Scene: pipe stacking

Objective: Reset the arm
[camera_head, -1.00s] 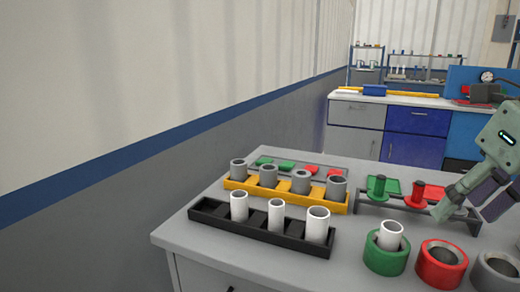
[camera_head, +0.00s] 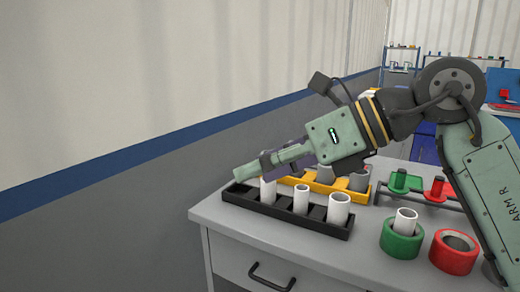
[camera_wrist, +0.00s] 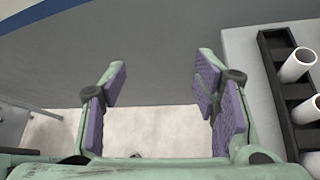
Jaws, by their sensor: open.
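My gripper (camera_head: 248,168) is at the end of my arm, which reaches in from the right in the head view. It points left, past the far left end of the black rack (camera_head: 236,194). In the wrist view my gripper (camera_wrist: 162,95) has its purple-padded fingers wide apart, with nothing between them. The black rack also shows at the right edge of the wrist view (camera_wrist: 276,70). It holds white pipes (camera_head: 301,200) standing upright. My arm hides much of the yellow rack (camera_head: 322,187) and its grey pipes.
A green ring (camera_head: 400,243) with a white pipe in it and a red ring (camera_head: 453,256) stand at the table's right. A stand with a green piece (camera_head: 400,181) and a red piece (camera_head: 437,189) is behind. A wall runs along the left.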

